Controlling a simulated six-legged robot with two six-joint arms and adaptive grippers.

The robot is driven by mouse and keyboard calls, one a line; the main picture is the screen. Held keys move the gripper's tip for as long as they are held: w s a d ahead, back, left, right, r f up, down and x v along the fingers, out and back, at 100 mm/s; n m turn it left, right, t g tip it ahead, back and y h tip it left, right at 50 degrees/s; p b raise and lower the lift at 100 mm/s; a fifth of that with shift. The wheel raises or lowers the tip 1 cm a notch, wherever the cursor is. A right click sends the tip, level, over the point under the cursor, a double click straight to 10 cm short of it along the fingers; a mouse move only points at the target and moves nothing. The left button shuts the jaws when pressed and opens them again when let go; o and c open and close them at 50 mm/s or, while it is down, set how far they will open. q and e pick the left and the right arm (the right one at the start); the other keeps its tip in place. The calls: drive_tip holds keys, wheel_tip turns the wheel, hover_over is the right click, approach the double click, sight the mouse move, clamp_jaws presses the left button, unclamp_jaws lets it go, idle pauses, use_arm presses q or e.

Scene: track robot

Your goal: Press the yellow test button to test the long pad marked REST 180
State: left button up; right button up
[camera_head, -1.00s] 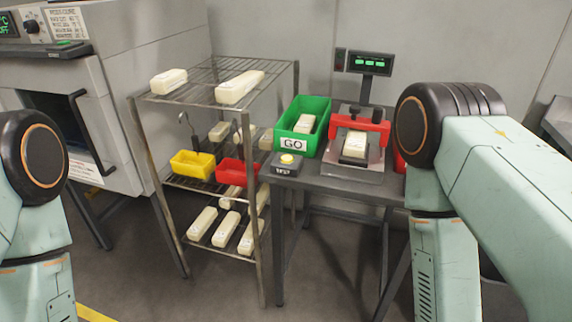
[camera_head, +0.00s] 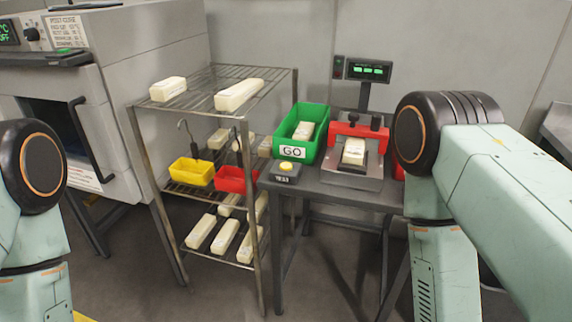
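The yellow test button (camera_head: 286,166) sits on a dark box labelled TEST at the front left corner of the grey table (camera_head: 330,193). A cream pad (camera_head: 354,152) lies in the tester (camera_head: 350,179), which has a red clamp frame (camera_head: 343,131) behind the pad. Its marking is too small to read. A display (camera_head: 369,70) with green readouts stands on a post behind. My arms show at the left and right edges, but neither gripper is in view. Nothing of mine touches the button.
A green GO bin (camera_head: 292,152) holding a pad stands left of the tester. A wire rack (camera_head: 190,101) holds several cream pads, a yellow bin (camera_head: 190,174) and a red bin (camera_head: 235,181). A grey oven-like machine (camera_head: 150,55) stands left. The floor in front is open.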

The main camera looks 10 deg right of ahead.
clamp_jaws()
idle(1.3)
